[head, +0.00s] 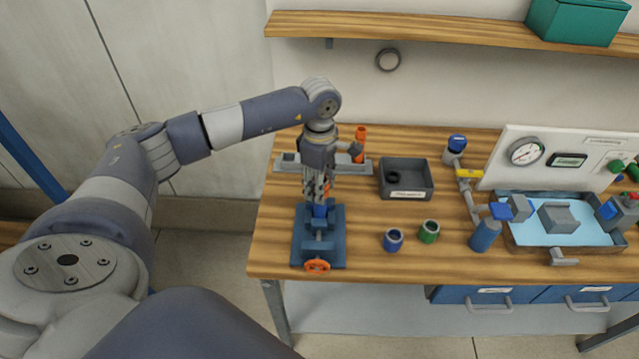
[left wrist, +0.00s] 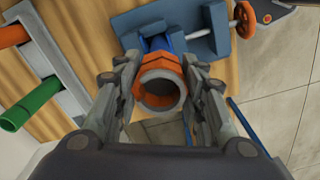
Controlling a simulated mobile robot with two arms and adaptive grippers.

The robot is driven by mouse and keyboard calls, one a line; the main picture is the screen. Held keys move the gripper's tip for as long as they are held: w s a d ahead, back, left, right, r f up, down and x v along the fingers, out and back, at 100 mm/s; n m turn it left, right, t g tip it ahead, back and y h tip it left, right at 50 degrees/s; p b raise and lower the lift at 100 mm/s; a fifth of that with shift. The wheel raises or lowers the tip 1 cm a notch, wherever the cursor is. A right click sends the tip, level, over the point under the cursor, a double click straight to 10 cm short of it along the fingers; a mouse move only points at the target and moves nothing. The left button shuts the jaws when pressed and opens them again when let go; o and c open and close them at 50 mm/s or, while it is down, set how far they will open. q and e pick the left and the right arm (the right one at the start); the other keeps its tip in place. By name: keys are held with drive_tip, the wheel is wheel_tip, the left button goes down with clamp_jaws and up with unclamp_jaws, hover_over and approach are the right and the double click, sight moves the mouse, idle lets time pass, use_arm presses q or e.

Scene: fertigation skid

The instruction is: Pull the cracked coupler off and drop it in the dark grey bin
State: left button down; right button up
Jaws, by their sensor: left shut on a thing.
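My left gripper (head: 318,192) points down above the blue vise (head: 334,244) at the left of the bench. In the left wrist view, its fingers (left wrist: 160,92) are shut on an orange coupler (left wrist: 147,79) with a grey round opening. A crack in it cannot be made out. A blue piece (head: 320,211) stands in the vise directly below the fingers. Whether the coupler still touches it is hidden. The dark grey bin (head: 428,190) stands right of the gripper, with a label on its front and a dark ring inside. My right gripper is not in view.
A grey rack (head: 281,164) with an orange tube (head: 358,140) stands behind the gripper. A blue coupler (head: 393,240) and a green coupler (head: 429,231) stand in front of the bin. Pipework with a yellow valve (head: 469,173) is farther right. A shelf (head: 420,28) hangs above.

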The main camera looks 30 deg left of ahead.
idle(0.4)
use_arm(q)
drive_tip(key=shift+w+r, duration=0.1)
drive_tip(key=shift+r, duration=0.05)
drive_tip(key=shift+r, duration=0.1)
drive_tip(key=shift+r+p, duration=0.35)
drive_tip(key=shift+r, duration=0.05)
drive_tip(key=shift+r+p, duration=1.2)
drive_tip(key=shift+r, duration=1.35)
